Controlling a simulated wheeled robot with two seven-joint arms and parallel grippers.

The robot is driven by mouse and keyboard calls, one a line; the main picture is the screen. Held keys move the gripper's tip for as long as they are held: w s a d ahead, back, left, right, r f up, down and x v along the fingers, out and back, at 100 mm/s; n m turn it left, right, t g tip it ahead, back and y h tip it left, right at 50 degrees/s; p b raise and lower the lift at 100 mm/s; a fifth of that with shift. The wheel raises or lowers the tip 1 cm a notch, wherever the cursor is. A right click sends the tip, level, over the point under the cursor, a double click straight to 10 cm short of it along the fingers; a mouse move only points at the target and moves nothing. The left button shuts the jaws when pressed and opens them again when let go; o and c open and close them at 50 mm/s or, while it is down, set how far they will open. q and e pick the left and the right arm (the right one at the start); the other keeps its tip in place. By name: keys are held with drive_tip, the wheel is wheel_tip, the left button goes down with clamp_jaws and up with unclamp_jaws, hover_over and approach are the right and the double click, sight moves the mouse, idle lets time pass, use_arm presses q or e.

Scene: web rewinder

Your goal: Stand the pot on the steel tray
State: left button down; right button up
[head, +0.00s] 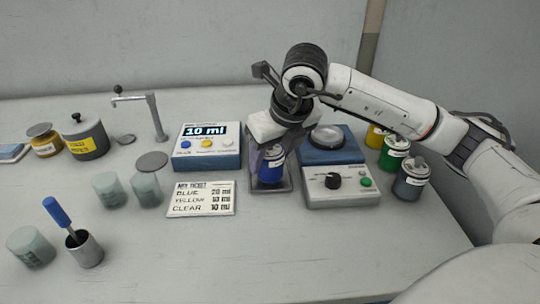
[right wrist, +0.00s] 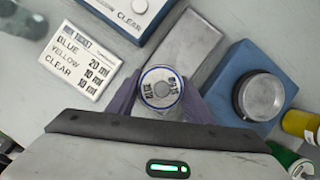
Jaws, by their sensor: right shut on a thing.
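The pot (head: 270,171) is blue with a pale label and a light round lid, and stands upright between the fingers of my right gripper (head: 269,155). In the right wrist view the pot (right wrist: 161,87) shows from above, with a finger on either side. The steel tray (right wrist: 197,42) is a flat grey rectangle. In the head view the tray (head: 254,187) lies under and around the pot. The pot is at the tray's near part; whether its base touches the tray I cannot tell. My left gripper is not in view.
A blue-and-white dispenser (head: 207,146) reading 10 ml stands left of the tray, with a ticket card (head: 201,198) before it. A blue-and-white device with a round plate (head: 327,138) stands close on the right. Yellow, green (head: 394,153) and grey pots stand further right.

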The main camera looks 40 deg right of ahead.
drive_tip(key=shift+f+b, duration=0.25)
drive_tip(key=shift+b, duration=0.1)
idle(0.3)
drive_tip(key=o, duration=2)
